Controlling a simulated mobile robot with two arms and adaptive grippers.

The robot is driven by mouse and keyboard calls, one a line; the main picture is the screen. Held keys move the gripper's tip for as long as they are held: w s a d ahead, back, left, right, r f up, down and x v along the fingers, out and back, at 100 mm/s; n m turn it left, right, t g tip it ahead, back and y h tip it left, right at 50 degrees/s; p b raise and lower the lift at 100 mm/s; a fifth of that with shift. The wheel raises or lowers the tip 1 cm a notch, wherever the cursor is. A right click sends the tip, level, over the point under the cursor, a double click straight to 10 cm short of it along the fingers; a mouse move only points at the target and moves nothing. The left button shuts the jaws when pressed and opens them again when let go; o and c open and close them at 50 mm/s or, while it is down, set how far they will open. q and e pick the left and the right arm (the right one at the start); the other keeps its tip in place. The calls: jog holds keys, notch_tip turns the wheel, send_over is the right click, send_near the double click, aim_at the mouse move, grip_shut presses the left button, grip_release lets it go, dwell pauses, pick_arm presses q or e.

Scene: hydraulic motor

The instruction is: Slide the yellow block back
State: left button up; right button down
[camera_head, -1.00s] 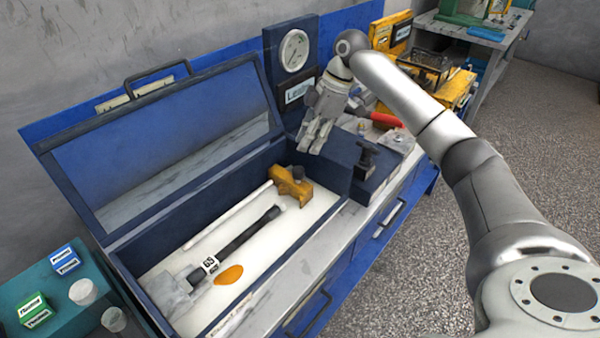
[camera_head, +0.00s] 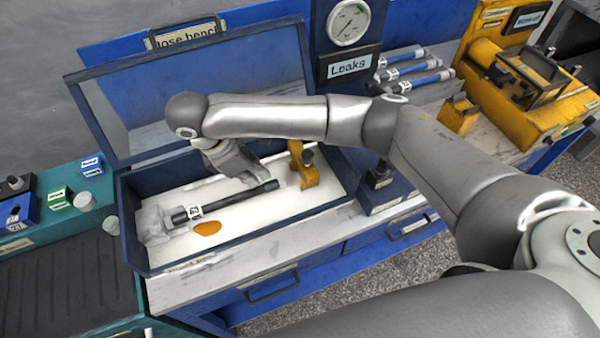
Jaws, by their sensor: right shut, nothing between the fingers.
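A yellow block (camera_head: 304,170) with a dark knob stands at the right end inside the open blue box (camera_head: 132,222). My right gripper (camera_head: 250,178) hangs over the box, left of the yellow block and apart from it, with its fingers pointing down near the black-handled tool (camera_head: 225,203). Its fingers are shut and empty, though the arm partly covers it. The white rod is not clearly visible behind the gripper. My left gripper is not in view.
An orange patch (camera_head: 207,228) lies on the box floor. The raised lid (camera_head: 115,120) stands behind. A gauge (camera_head: 348,22) is on the back panel. Another yellow piece (camera_head: 459,114) and a yellow machine (camera_head: 540,95) are at the right. Small boxes (camera_head: 60,197) stand left.

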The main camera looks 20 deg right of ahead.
aim_at(307, 181)
jog(key=x, duration=0.3)
jog(key=a+x, duration=0.1)
jog(key=x, duration=0.1)
jog(key=shift+d+f, duration=0.1)
jog(key=shift+f, duration=0.25)
jog(key=x, duration=0.3)
jog(key=shift+d+f+p, duration=0.25)
jog(key=shift+d+p, duration=0.05)
jog(key=shift+p, duration=0.05)
jog(key=d, duration=0.1)
jog(key=d+p, duration=0.1)
jog(key=d, duration=0.1)
jog(key=shift+w+d+f, duration=0.1)
jog(key=shift+w+f, duration=0.05)
jog(key=shift+f, duration=0.05)
jog(key=shift+d+f+p, duration=0.1)
jog(key=shift+d+p, duration=0.2)
jog(key=shift+d, duration=0.15)
jog(key=d+p, duration=0.2)
jog(key=d, duration=0.2)
jog(key=shift+w+d, duration=0.1)
jog(key=shift+d, duration=0.45)
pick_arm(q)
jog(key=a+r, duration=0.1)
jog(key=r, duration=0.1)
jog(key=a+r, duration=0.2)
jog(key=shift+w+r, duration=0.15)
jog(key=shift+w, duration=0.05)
